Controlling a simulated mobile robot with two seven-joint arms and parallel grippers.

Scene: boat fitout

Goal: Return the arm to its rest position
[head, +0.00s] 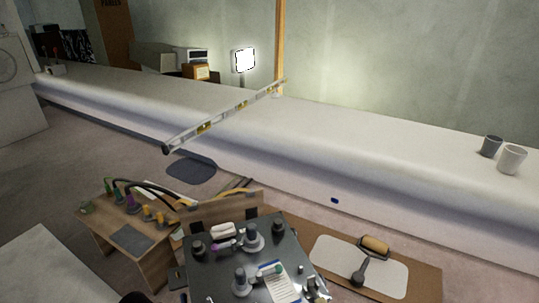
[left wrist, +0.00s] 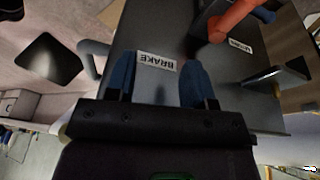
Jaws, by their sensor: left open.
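My left gripper (left wrist: 160,80) shows in the left wrist view with its two blue fingers apart and nothing between them. Its fingers are in front of a dark grey panel (left wrist: 150,35) that carries a white label reading BRAKE (left wrist: 156,62). The gap between fingers and panel cannot be judged. An orange-red handle (left wrist: 232,20) sits to the right of the fingers, beside a second small label (left wrist: 240,46). Neither gripper can be made out in the head view.
In the head view, a dark-topped bench (head: 220,275) holds several fittings and a clipboard (head: 279,283). Two cups (head: 511,160) stand far right.

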